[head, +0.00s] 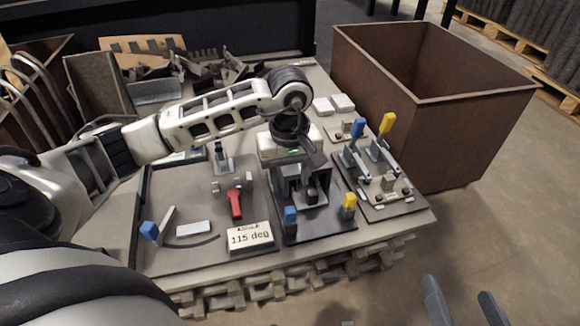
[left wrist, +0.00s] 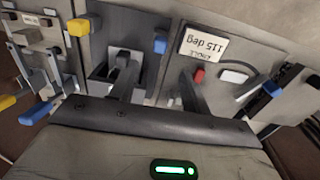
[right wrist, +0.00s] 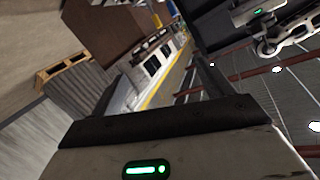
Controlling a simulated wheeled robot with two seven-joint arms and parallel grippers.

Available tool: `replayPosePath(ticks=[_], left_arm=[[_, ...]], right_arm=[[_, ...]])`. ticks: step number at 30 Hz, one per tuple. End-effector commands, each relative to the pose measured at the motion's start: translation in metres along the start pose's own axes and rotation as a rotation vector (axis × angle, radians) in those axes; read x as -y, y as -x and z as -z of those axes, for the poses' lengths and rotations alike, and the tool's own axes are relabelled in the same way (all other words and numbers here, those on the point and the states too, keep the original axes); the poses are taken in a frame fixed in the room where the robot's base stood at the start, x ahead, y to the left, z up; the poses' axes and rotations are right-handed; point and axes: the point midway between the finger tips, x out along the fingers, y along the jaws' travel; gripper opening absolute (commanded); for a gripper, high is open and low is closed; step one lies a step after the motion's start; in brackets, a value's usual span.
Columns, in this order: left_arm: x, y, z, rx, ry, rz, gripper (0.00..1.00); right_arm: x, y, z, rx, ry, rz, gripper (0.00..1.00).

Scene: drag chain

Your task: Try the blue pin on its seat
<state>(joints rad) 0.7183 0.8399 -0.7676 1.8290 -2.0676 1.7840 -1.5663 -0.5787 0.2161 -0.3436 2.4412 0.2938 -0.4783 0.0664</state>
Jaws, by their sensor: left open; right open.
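A blue-capped pin (head: 290,214) stands at the front left of the dark middle plate (head: 318,224); its blue cap also shows in the left wrist view (left wrist: 160,43). Other blue-tipped parts are in view, a handle (head: 150,230) at the left and a lever (head: 357,127) at the right. My left gripper (head: 298,172) is open over the middle plate, behind the blue-capped pin and apart from it. It partly hides the grey fixture (head: 310,197) there, and I cannot make out the seat. My right gripper (head: 460,288) is open and empty, low at the right, off the table.
A yellow-capped pin (head: 349,203) stands at the plate's front right. A sign (head: 250,237) reads 115 deg beside a red pointer (head: 235,203). A right plate bears a yellow lever (head: 386,123). A large brown bin (head: 425,100) stands behind at the right. Floor at the right is clear.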

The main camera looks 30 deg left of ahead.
Motion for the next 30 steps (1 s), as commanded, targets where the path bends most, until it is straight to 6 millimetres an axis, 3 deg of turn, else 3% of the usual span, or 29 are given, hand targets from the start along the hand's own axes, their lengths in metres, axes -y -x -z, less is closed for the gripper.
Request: replayPosePath(ticks=[1, 6, 15, 21, 30], left_arm=[[0.001, -0.015, -0.001, 0.004, 0.0, 0.003, 0.47], [0.0, -0.05, -0.001, 0.004, 0.001, 0.002, 0.47], [-0.001, -0.098, -0.001, 0.004, 0.001, -0.001, 0.47], [-0.001, -0.11, -0.001, 0.002, 0.001, -0.002, 0.47], [-0.001, -0.111, -0.001, 0.002, 0.0, -0.002, 0.47]], right_arm=[[0.0, -0.001, -0.002, -0.01, -0.013, 0.008, 0.8], [0.003, -0.003, 0.0, -0.041, -0.055, 0.035, 0.8], [0.007, -0.004, 0.002, -0.084, -0.124, 0.077, 0.8], [0.01, -0.002, 0.009, -0.111, -0.139, 0.095, 0.8], [0.011, -0.002, 0.012, -0.116, -0.139, 0.098, 0.8]])
